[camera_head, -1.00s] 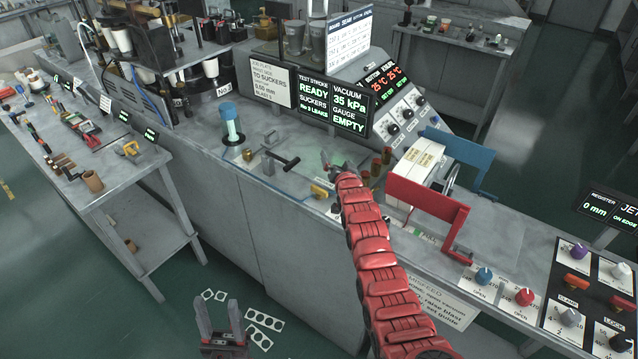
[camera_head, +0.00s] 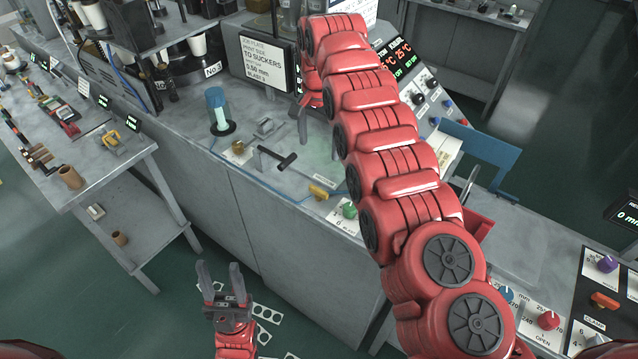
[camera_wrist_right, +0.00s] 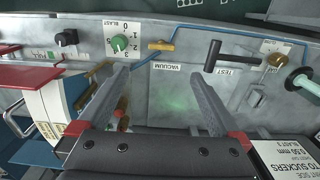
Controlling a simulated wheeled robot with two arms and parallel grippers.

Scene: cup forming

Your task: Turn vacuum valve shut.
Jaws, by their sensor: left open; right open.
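The vacuum valve appears to be the small yellow lever on a blue line; it shows on the grey bench in the head view (camera_head: 318,191) and beyond my fingers in the right wrist view (camera_wrist_right: 160,45). It lies crosswise to my fingers, roughly along the line. A VACUUM label (camera_wrist_right: 165,66) lies near it. My right gripper (camera_wrist_right: 160,75) is open and empty, its fingertips apart from the lever. My left gripper (camera_head: 221,268) is open and empty, low in front of the bench.
A black T-handle (camera_head: 277,158) stands left of the lever, with a brass fitting (camera_head: 238,147) beyond it. A green knob (camera_head: 349,210) sits close to the lever's right. A sign board (camera_head: 268,68) rises behind.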

